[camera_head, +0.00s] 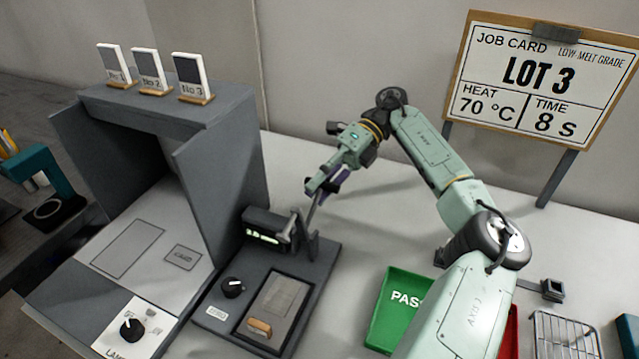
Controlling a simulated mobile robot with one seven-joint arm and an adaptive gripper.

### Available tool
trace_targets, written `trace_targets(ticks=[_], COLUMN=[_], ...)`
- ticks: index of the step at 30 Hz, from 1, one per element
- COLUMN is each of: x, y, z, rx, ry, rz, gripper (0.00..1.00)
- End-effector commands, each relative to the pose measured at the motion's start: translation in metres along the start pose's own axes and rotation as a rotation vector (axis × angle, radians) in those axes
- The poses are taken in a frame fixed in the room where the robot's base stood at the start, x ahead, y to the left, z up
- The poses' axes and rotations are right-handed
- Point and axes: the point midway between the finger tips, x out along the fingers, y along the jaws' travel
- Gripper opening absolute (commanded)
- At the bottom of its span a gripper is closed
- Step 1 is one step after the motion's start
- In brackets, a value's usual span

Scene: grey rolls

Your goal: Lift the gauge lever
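The gauge (268,228) is a dark box with a lit green display, too small to read surely, on a dark grey base plate at the centre. Its lever (296,226) appears as a small grey upright part at the right end of the box. My gripper (316,204) comes in from the upper right with its fingers pointing down, just above and right of the lever. The fingers overlap the lever area in this view. I cannot tell whether they touch the lever or how far apart they are.
A grey open booth (215,160) stands left of the gauge, with several small cards on top. A black knob (233,288) and a recessed tray (276,303) sit in front. A green PASS bin (388,318) and a wire rack (566,338) are at right. A job card board (541,75) stands behind.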

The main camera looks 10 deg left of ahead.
Motion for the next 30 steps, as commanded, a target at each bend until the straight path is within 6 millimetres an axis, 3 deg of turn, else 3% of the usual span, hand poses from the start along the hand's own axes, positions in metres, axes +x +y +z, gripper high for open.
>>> trace_targets(ticks=[13, 24, 30], x=[-0.004, -0.031, -0.039], y=[0.008, 0.07, 0.087], z=[0.002, 0.013, 0.016], rx=[-0.001, 0.0, 0.0], ry=[-0.001, 0.0, -0.001], rz=[-0.001, -0.006, -0.002], gripper=[0.35, 0.35, 0.35])
